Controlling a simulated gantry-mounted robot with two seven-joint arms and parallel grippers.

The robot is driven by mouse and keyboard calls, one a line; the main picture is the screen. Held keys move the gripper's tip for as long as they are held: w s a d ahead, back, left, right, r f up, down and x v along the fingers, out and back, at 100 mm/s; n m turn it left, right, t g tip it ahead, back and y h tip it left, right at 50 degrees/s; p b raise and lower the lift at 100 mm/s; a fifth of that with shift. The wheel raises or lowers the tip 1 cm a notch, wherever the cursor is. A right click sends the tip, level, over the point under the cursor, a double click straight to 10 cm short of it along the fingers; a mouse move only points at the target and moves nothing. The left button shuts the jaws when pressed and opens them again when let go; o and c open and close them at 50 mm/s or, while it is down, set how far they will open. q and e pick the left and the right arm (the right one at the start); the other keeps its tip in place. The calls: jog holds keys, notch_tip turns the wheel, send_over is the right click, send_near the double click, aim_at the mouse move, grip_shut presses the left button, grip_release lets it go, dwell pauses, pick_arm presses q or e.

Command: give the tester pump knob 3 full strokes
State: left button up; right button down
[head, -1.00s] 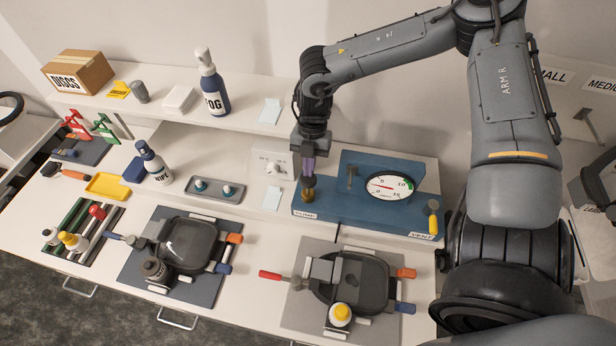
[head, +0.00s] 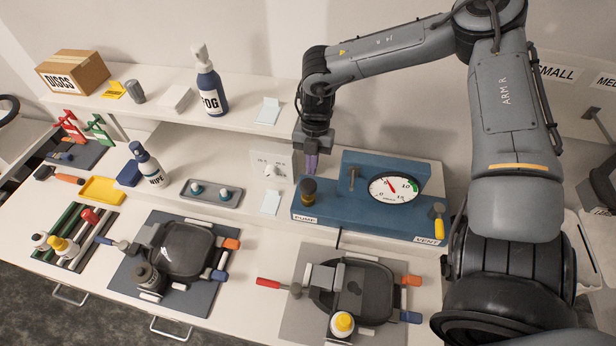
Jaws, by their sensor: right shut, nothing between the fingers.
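The blue tester (head: 350,222) stands at the back right of the bench, with a PUMP label at its left end and a VENT label at its right. The pump knob (head: 308,190), dark on top with a brass-coloured lower part, stands upright above the PUMP label. My right gripper (head: 311,172) is shut and empty, just above and behind the knob; it does not hold it. Whether the fingertips touch the knob is hard to tell. My left gripper is out of view.
A yellow-handled vent lever (head: 438,226) is at the tester's right end. A small upright post (head: 351,177) stands between knob and gauge. A clamp fixture (head: 350,290) with a yellow-capped bottle (head: 342,323) is in front. A shelf (head: 240,112) runs behind, left.

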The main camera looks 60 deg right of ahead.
jog(key=shift+r, duration=0.1)
jog(key=v, duration=1)
jog(key=shift+r+b, duration=0.3)
jog(key=shift+b, duration=0.15)
jog(key=shift+d, duration=0.1)
